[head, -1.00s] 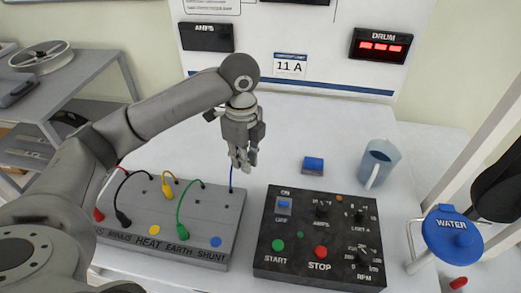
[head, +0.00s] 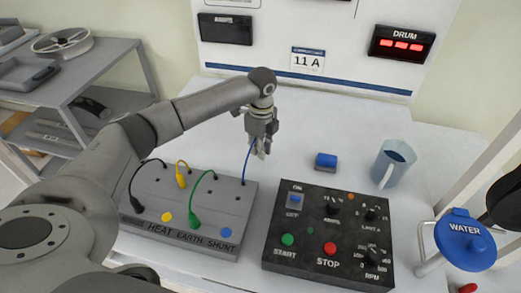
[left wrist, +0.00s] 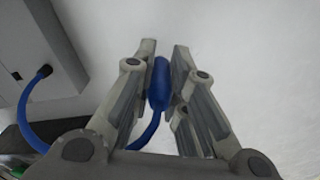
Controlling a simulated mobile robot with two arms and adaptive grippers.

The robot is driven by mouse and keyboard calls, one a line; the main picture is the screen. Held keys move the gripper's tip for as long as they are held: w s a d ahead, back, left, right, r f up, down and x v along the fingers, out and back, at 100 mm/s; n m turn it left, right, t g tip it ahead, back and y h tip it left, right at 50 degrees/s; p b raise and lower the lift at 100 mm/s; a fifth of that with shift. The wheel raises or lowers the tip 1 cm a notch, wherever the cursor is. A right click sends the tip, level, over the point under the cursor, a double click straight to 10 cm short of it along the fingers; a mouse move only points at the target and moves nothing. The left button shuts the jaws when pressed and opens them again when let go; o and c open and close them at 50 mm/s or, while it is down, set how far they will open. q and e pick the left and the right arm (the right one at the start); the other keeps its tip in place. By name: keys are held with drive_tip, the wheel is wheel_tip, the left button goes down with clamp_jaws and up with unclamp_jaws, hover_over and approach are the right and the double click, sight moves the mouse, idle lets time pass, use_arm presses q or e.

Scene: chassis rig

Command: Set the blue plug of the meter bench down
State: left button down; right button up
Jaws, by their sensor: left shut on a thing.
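My left gripper (head: 262,152) is shut on the blue plug, behind the back edge of the grey socket box (head: 230,247) marked HEAT, EARTH and SHUNT. In the left wrist view the blue plug (left wrist: 159,84) lies between the two fingers (left wrist: 162,70). In the head view the fingers hide most of it. Its blue cable (head: 246,165) runs from the gripper down to the back right corner of the box. White bench top (left wrist: 240,50) shows beyond the fingertips; I cannot tell whether the plug touches it. My right gripper is not in view.
Black (head: 139,180), yellow (head: 181,174) and green (head: 198,200) leads sit on the socket box. A dark control box (head: 330,235) stands to its right. A blue block (head: 326,160) and a jug (head: 393,163) stand behind that. The white table (head: 320,115) behind the gripper is clear.

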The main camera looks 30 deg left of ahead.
use_arm(q)
drive_tip(key=shift+f, duration=0.75)
drive_tip(key=c, duration=1.5)
unclamp_jaws()
drive_tip(key=shift+f, duration=0.15)
drive_tip(key=shift+o, duration=0.2)
wheel_tip(320, 180, up, 12)
drive_tip(key=shift+r, duration=0.2)
drive_tip(key=shift+w+r, duration=0.1)
